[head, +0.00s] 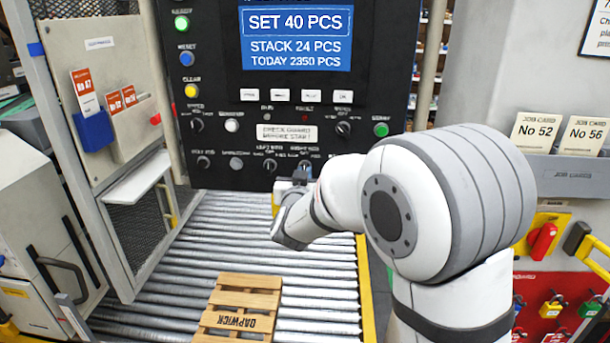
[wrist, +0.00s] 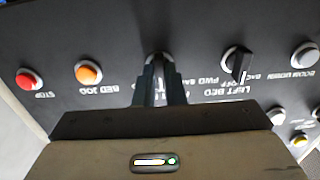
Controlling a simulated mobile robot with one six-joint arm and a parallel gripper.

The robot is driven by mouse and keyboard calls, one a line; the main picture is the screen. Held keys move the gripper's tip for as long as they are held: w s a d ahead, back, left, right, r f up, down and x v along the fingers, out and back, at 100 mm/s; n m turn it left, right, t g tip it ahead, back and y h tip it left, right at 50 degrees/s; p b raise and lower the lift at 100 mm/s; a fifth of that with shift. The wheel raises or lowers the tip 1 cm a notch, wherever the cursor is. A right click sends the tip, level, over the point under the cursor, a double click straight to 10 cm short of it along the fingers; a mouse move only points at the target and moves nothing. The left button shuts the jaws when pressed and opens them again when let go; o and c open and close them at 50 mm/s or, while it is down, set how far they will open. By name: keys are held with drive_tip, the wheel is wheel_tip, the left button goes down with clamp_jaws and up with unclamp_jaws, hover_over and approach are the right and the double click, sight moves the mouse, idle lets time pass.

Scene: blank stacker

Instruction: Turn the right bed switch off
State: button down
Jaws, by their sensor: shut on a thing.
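The control panel (head: 285,110) is black and faces me in the head view; the wrist view shows it upside down. The right bed switch (wrist: 158,55) is between my fingertips, mostly hidden by them, so its setting cannot be read. My gripper (wrist: 157,72) is shut on its knob. In the head view my gripper (head: 300,174) reaches the panel's lower edge. The left bed switch (wrist: 238,64) stands beside it to the right in the wrist view, with a black knob and a label reading back, off, fwd.
In the wrist view an orange bed jog button (wrist: 89,72) and a red stop button (wrist: 26,80) lie left of my gripper. A grey button (wrist: 305,54) is at far right. Below the panel are rollers (head: 225,235) and a wooden pallet (head: 240,303).

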idle(0.4)
drive_tip(key=c, duration=1.5)
unclamp_jaws()
drive_tip(key=s+b, duration=0.1)
drive_tip(key=s, duration=0.6)
drive_tip(key=shift+s+a, duration=0.15)
drive_tip(key=shift+s, duration=0.25)
drive_tip(key=s+d+f+g, duration=0.4)
drive_tip(key=s+d+g, duration=0.3)
drive_tip(key=s+d, duration=0.3)
drive_tip(key=s+d+f+g+p, duration=0.1)
drive_tip(key=s+d+f+g, duration=0.3)
drive_tip(key=s, duration=1.3)
drive_tip(key=d+g, duration=0.4)
drive_tip(key=d, duration=0.1)
drive_tip(key=shift+d+f+n+y, duration=0.2)
drive_tip(key=shift+d+n+y, duration=0.1)
drive_tip(key=shift+d, duration=0.05)
